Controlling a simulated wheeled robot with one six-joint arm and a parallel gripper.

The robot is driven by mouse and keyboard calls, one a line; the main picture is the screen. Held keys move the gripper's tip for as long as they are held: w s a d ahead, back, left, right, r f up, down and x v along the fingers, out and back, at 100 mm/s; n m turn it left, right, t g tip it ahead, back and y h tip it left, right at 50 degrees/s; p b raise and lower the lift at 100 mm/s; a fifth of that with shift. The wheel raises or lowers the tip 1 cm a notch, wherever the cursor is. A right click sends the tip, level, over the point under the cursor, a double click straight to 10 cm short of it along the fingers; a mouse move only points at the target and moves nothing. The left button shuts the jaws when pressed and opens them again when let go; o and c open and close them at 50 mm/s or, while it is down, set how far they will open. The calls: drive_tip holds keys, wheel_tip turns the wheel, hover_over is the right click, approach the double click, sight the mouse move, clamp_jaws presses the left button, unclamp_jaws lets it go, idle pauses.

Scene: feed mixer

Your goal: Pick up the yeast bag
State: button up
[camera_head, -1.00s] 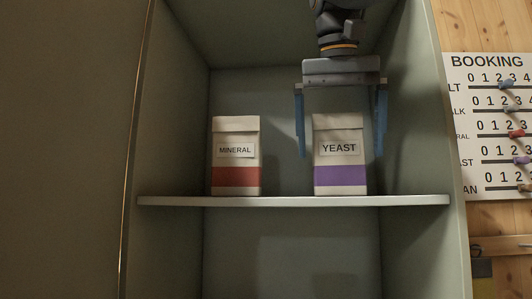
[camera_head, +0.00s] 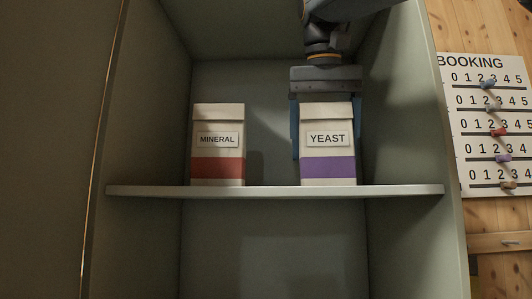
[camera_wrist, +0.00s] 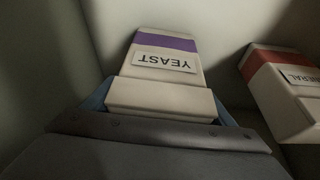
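The yeast bag (camera_head: 328,168) is cream with a purple band and stands upright on the cabinet shelf, to the right of the mineral bag. My gripper (camera_head: 326,125) reaches down over it from above. My gripper appears shut on the bag.
The mineral bag (camera_head: 217,170), with a red band, stands to the left with a gap between. The shelf (camera_head: 270,191) has cabinet walls on both sides. A booking board (camera_head: 490,125) with pegs hangs outside at the right.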

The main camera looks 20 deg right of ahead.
drive_tip(key=c, duration=0.7)
drive_tip(key=shift+r+p, duration=0.25)
drive_tip(key=shift+p, duration=0.05)
drive_tip(key=shift+r+p, duration=0.35)
drive_tip(key=shift+p, duration=0.1)
drive_tip(key=shift+s+r+p, duration=0.1)
drive_tip(key=shift+r+p, duration=0.15)
drive_tip(key=shift+p, duration=0.1)
